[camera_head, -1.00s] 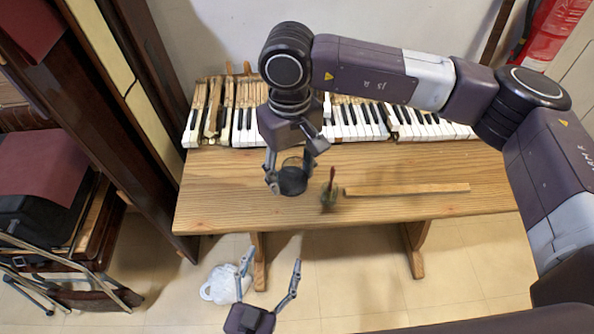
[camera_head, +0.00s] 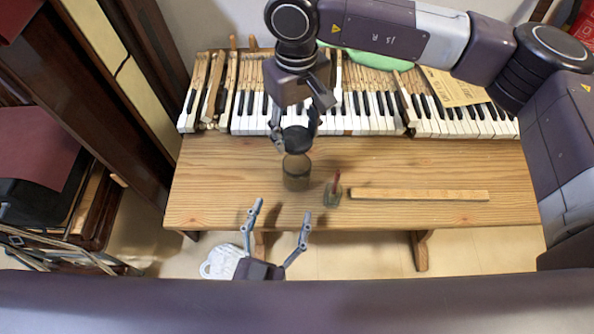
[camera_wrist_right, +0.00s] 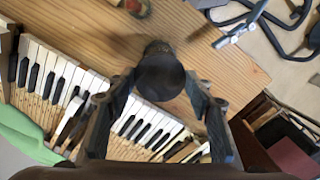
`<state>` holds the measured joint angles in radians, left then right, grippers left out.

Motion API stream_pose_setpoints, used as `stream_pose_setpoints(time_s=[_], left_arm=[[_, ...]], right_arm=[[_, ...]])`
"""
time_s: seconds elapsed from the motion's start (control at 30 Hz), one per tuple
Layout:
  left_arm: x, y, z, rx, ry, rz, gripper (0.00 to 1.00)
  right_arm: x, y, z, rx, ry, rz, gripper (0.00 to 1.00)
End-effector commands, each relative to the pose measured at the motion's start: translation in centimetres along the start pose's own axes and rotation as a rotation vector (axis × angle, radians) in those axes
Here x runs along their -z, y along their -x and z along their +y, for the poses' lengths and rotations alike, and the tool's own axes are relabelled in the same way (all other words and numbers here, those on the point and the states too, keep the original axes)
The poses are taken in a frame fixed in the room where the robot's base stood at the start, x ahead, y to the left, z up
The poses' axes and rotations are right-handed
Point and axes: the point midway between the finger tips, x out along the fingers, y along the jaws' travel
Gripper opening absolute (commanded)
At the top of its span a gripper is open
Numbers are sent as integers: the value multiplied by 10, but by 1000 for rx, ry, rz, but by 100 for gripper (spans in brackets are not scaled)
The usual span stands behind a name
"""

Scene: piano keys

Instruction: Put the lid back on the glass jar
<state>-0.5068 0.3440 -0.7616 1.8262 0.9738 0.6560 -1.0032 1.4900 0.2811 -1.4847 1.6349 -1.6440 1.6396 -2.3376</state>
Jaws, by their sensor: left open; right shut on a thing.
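The glass jar (camera_head: 296,172) stands upright on the wooden table in the head view. The dark round lid (camera_head: 297,138) is held by my right gripper (camera_head: 298,142), which is shut on it. In the head view the lid appears just above and behind the jar's mouth, overlapping its rear rim; the exact gap is unclear. In the right wrist view the lid (camera_wrist_right: 161,76) sits between the fingers and mostly hides the jar. My left gripper (camera_head: 282,209) is open and empty near the table's front edge, in front of the jar.
A small bottle with a red stick (camera_head: 333,190) stands right of the jar. A flat wooden strip (camera_head: 420,195) lies farther right. Piano keys (camera_head: 370,112) line the table's back. A white object (camera_head: 220,263) is on the floor. The table's left part is clear.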

Motion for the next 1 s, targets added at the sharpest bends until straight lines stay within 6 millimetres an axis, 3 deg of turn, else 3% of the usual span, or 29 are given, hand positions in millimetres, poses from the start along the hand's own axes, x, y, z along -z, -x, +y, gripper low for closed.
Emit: stream_pose_setpoints(time_s=[0.6,1.0], left_arm=[[1,-102,0,0,0,2,72],[0,-117,0,0,1,0,72]], right_arm=[[0,0,0,0,-1,0,37],[0,0,0,0,-1,0,37]])
